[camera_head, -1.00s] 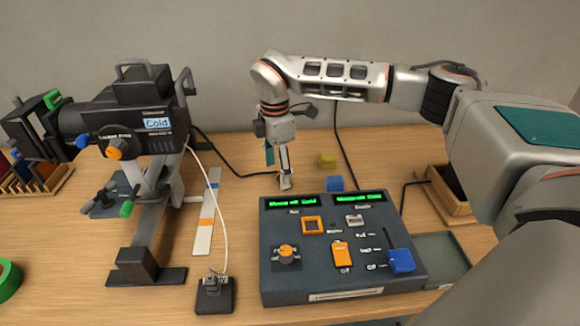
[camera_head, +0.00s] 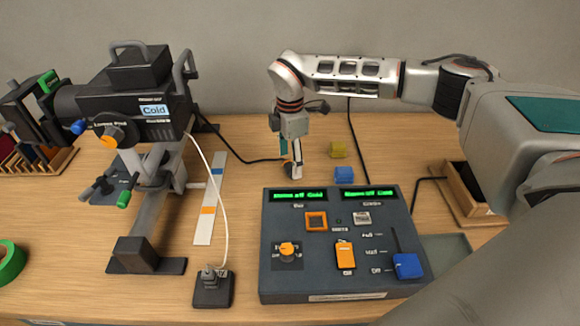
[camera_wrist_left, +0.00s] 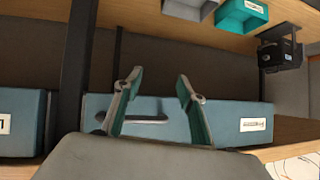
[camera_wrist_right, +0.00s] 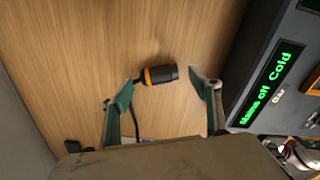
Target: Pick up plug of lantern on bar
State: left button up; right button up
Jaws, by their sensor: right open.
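The lantern (camera_head: 130,95), black with a "Cold" label, stands on the bar at the left. A black cable runs from behind it over the table to the right gripper. The plug (camera_wrist_right: 158,75), a short black cylinder with an orange band, lies on the wooden table in the right wrist view. My right gripper (camera_head: 293,174) points down behind the console, fingers apart, with the plug showing between its fingertips in the right wrist view; I cannot tell whether they touch it. My left gripper (camera_wrist_left: 160,82) is open and empty, seen only in the left wrist view, facing a blue-grey drawer front (camera_wrist_left: 250,112).
The fader console (camera_head: 340,278) with green displays is just in front of the right gripper. A blue block (camera_head: 344,174) and a yellow block (camera_head: 338,149) lie to its right. A black socket box (camera_head: 213,290) with a white cable is at the front left.

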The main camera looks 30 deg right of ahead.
jog(key=shift+f, duration=1.05)
jog(key=c, duration=1.1)
jog(key=shift+c, duration=0.2)
jog(key=shift+r, duration=0.15)
